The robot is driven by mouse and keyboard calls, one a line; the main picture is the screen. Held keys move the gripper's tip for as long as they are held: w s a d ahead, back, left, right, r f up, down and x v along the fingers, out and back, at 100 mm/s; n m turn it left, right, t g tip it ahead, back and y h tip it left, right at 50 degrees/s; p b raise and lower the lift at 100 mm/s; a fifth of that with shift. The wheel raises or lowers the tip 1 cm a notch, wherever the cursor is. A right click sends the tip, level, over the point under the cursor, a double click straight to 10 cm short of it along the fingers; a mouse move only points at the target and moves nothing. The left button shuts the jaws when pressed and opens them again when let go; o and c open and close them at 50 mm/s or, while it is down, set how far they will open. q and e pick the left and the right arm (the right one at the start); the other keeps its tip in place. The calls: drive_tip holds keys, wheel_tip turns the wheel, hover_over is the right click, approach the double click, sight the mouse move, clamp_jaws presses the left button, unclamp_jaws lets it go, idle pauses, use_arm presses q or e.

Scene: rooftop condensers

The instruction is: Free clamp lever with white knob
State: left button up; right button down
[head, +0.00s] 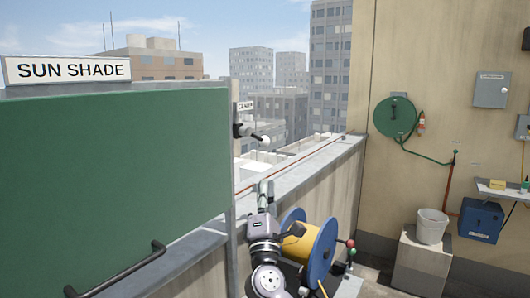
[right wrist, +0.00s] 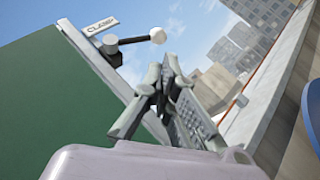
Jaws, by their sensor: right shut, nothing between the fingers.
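The clamp lever (head: 250,133) is a dark arm with a white knob (head: 265,139) on its right end. It is mounted on the post at the right edge of the green sun shade. In the right wrist view the lever (right wrist: 133,40) is near the top left, its knob (right wrist: 158,35) pointing right. My right gripper (head: 265,187) is below the knob, apart from it, fingers pointing up. Its closed fingers (right wrist: 163,72) hold nothing in the right wrist view. My left gripper is out of view.
The large green sun shade (head: 120,180) fills the left side. A parapet (head: 315,165) runs behind my right arm. A blue-and-yellow cable reel (head: 318,250) stands just right of the arm. A white bucket (head: 432,226) sits on a block farther right. Air around the knob looks clear.

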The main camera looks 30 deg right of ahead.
sight(265, 146)
drive_tip(key=p+x, duration=0.3)
drive_tip(key=x, duration=0.7)
drive_tip(key=shift+w+r+p, duration=0.1)
drive_tip(key=shift+r+p, duration=0.1)
drive_tip(key=shift+p, duration=0.15)
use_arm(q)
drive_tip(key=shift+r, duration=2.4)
use_arm(e)
drive_tip(key=shift+w+d+r, duration=0.2)
drive_tip(key=shift+w+d, duration=0.2)
drive_tip(key=shift+w, duration=0.05)
